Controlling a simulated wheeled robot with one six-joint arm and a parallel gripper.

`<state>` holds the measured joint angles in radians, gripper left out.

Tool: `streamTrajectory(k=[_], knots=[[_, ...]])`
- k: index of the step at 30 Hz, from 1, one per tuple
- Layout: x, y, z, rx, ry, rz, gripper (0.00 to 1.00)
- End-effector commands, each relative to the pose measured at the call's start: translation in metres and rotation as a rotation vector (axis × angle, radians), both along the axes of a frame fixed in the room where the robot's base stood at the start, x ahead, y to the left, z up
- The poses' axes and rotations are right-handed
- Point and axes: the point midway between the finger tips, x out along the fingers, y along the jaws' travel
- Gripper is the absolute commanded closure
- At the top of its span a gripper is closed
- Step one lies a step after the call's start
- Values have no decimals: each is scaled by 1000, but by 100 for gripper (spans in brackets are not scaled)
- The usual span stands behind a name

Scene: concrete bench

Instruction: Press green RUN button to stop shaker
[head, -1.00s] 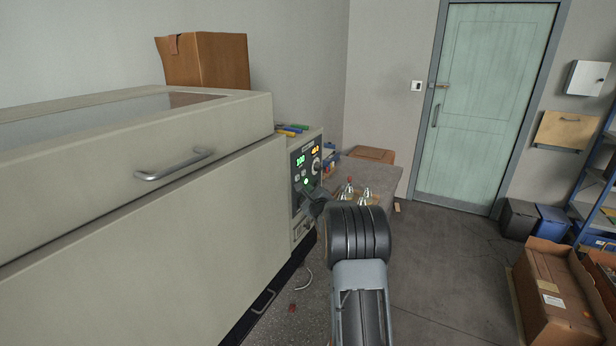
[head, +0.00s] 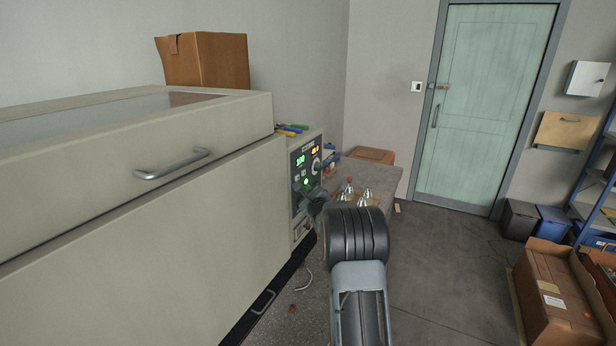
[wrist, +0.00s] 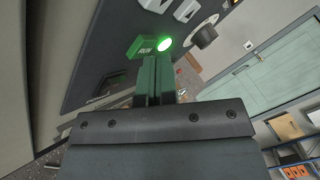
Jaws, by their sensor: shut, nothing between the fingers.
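The shaker (head: 200,215) is a large beige cabinet on the left in the head view. Its dark control panel (head: 305,165) faces right and carries a green and an orange readout. The green RUN button (wrist: 146,47) shows in the wrist view, with a brightly lit green lamp (wrist: 164,43) beside it. The lamp also glows in the head view (head: 306,181). My gripper (wrist: 153,62) is shut and empty, its fingertips just in front of the RUN button. I cannot tell whether they touch it. In the head view my arm partly hides the lower panel.
A dark knob (wrist: 205,36) sits right of the lamp. Several glass flasks (head: 365,197) stand on the bench (head: 383,157) behind my arm. Coloured pens (head: 290,129) and a cardboard box (head: 205,60) rest on top of the shaker.

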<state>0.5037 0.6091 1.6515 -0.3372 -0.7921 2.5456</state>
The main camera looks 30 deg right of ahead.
Motion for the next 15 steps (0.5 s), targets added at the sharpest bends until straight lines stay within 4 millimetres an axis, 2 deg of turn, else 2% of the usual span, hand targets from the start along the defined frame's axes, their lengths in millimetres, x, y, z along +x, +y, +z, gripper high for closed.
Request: streamTrajectory(k=[15], knots=[[-8, -5, 0, 0, 1, -1, 100]])
